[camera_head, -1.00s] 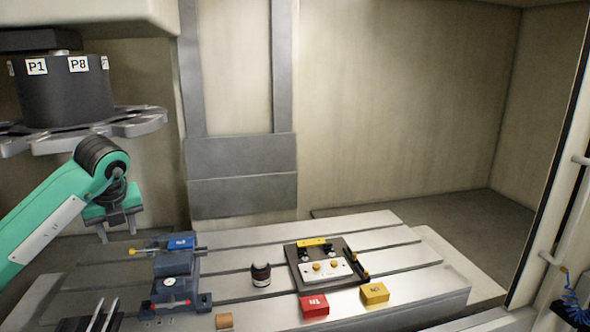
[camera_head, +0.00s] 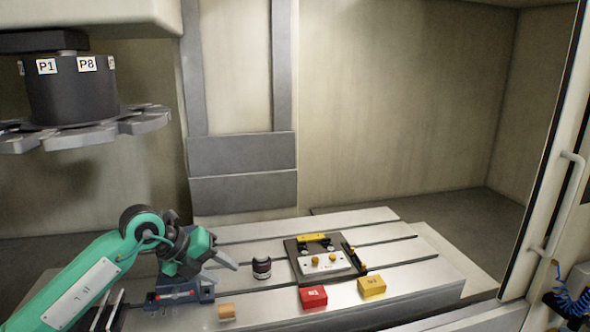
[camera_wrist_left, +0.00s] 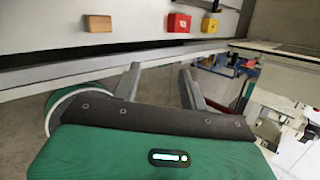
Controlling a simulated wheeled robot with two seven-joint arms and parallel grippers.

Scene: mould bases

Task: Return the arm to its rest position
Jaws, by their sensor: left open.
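My left arm comes in from the left in the head view, its green wrist over the left part of the slotted table (camera_head: 400,240). My left gripper (camera_head: 228,266) points right and its fingers are apart with nothing between them. In the left wrist view the gripper (camera_wrist_left: 158,80) also shows open and empty, with the table edge beyond it. The blue block on the vise is hidden. My right gripper is not in view.
A dark fixture (camera_head: 298,268) holds a white plate (camera_head: 325,264). A tool carousel (camera_head: 70,95) hangs at upper left.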

